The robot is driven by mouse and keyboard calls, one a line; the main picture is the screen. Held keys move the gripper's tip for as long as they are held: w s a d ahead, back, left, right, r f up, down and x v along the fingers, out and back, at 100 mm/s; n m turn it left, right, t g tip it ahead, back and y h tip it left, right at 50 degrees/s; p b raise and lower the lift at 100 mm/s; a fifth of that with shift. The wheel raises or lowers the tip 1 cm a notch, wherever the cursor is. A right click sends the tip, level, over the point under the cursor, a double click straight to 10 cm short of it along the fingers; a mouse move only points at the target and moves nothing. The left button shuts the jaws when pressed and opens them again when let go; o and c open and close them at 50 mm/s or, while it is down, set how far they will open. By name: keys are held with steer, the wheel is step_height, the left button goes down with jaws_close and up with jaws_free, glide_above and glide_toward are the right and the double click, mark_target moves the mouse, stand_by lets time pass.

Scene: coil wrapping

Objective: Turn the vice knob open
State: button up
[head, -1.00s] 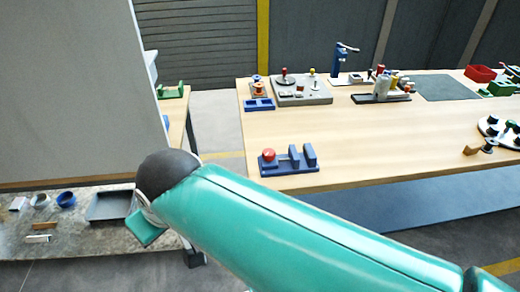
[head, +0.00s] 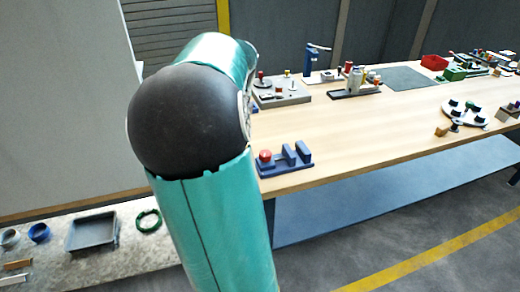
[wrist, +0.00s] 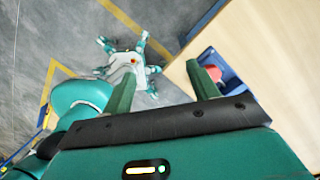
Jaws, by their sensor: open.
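The blue vice (head: 300,155) sits at the near left edge of the wooden table in the head view. Its red knob (head: 265,156) is on its left end, just right of my teal arm. In the wrist view the red knob (wrist: 215,73) shows beyond the right finger, and only part of the blue vice (wrist: 232,82) is visible. My gripper (wrist: 161,63) is open and empty, its two green fingers apart and not touching the knob. My gripper is hidden in the head view.
The wooden table (head: 390,135) holds a grey fixture board (head: 282,95), a red bin (head: 434,62) and a white round plate (head: 468,113) to the right. A grey tray (head: 92,232) and a green ring (head: 148,220) lie on a lower bench at left. The tabletop right of the vice is clear.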

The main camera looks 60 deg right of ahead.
mark_target(265, 153)
steer(key=s+d+m+g+h, duration=0.1)
steer(key=s+d+m+g, duration=0.1)
steer(key=s+d+m, duration=0.5)
steer(key=shift+m, duration=0.9)
steer(key=d+f, duration=0.1)
steer(key=f, duration=0.3)
steer(key=d+f, duration=0.1)
steer(key=f, duration=0.3)
steer(key=w+d+f, duration=0.1)
steer(key=f, duration=0.4)
steer(key=shift+w, duration=0.1)
steer(key=c, duration=1)
